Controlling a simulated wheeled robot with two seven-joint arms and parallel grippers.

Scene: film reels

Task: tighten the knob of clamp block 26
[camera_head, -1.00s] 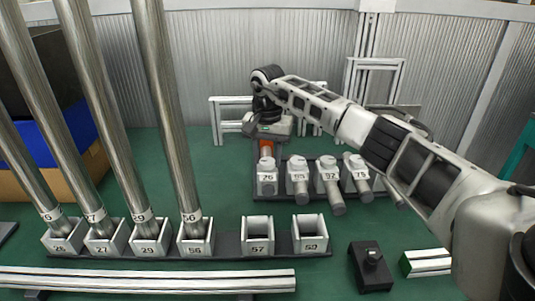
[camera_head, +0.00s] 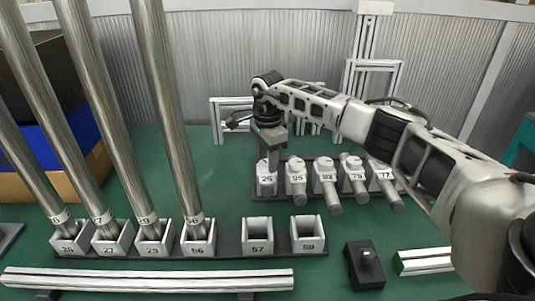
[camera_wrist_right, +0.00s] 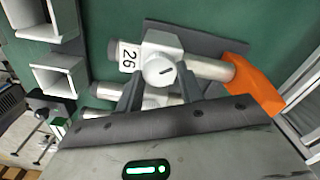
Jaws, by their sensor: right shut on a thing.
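Clamp block 26 (camera_head: 266,182) is the leftmost in the row of white clamp blocks at the back. In the right wrist view its label reads 26 (camera_wrist_right: 129,57), and a rod with an orange end (camera_wrist_right: 258,86) passes through it. My right gripper (camera_wrist_right: 160,78) is shut on the knob, one finger on each side. In the head view the right gripper (camera_head: 270,148) is above the block, pointing down, and the knob is hidden. My left gripper is not in view.
Several clamp blocks (camera_head: 326,182) with short rods stand close to the right. Tall steel tubes (camera_head: 177,130) lean in numbered holders on the left; holders 57 (camera_head: 257,248) and 59 (camera_head: 308,245) are empty. A black box (camera_head: 365,266) and a light rail (camera_head: 150,279) lie in front.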

